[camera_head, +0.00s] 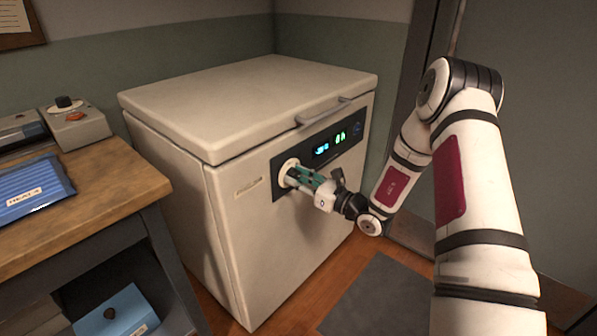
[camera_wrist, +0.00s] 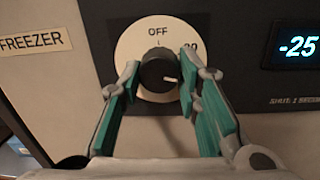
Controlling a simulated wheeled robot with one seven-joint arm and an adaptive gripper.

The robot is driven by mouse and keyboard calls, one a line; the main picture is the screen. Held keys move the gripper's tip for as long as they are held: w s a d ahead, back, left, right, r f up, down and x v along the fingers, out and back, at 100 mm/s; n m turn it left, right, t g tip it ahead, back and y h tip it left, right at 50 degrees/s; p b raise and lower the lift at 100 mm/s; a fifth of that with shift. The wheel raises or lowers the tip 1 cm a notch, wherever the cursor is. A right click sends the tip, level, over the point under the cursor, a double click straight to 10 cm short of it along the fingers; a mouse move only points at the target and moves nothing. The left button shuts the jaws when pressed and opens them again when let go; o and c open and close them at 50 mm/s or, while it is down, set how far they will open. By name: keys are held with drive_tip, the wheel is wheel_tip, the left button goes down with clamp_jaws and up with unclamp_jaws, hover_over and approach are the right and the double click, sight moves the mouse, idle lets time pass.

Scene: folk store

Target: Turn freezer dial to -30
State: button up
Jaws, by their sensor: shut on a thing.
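The white chest freezer (camera_head: 290,150) stands against the wall with its lid closed. Its dial (camera_wrist: 157,72) is a black knob on a round cream plate marked OFF at the top, with a partly hidden number at the right. The knob's white pointer mark points to the right and slightly down. The display (camera_wrist: 298,46) beside it reads -25. My gripper (camera_wrist: 158,82) has its green-padded fingers on both sides of the knob and is shut on it. In the head view, my gripper (camera_head: 298,177) reaches the front panel from the right, and the knob is hidden behind the fingers.
A lid handle (camera_head: 325,110) juts out above the panel. Clear floor and a dark mat (camera_head: 375,295) lie in front.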

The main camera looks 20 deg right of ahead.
drive_tip(key=shift+m+p, duration=1)
drive_tip(key=shift+m, duration=0.7)
drive_tip(key=o, duration=1.1)
drive_tip(key=shift+o, duration=0.2)
drive_tip(key=v, duration=1.2)
drive_tip(key=shift+s+a, duration=0.1)
drive_tip(key=shift+a, duration=0.05)
